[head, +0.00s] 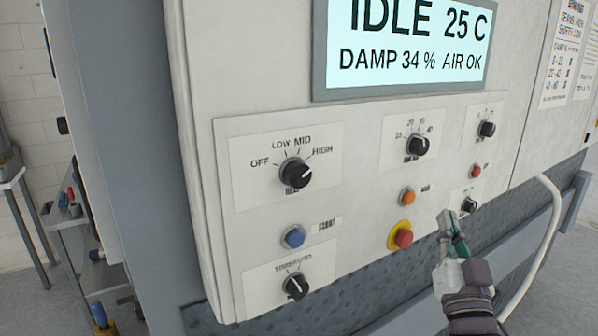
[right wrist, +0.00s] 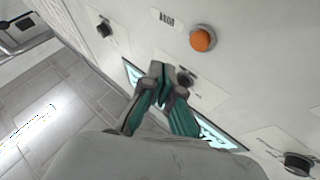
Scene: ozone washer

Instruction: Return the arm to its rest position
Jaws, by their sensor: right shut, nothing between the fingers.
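My right gripper (head: 451,226) is in front of the lower right of the white control panel (head: 365,160), near the small lower-right knob (head: 469,205). In the right wrist view its green fingers (right wrist: 158,82) are closed together with nothing between them. I cannot tell from the pictures whether the fingertips touch the panel. My left gripper is in neither view.
The display (head: 405,45) reads IDLE 25 C, DAMP 34 %, AIR OK. The panel has a large heat dial (head: 296,172), a blue button (head: 292,237), an orange button (head: 407,196) and a red button (head: 403,239). A white hose (head: 548,235) hangs at the right.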

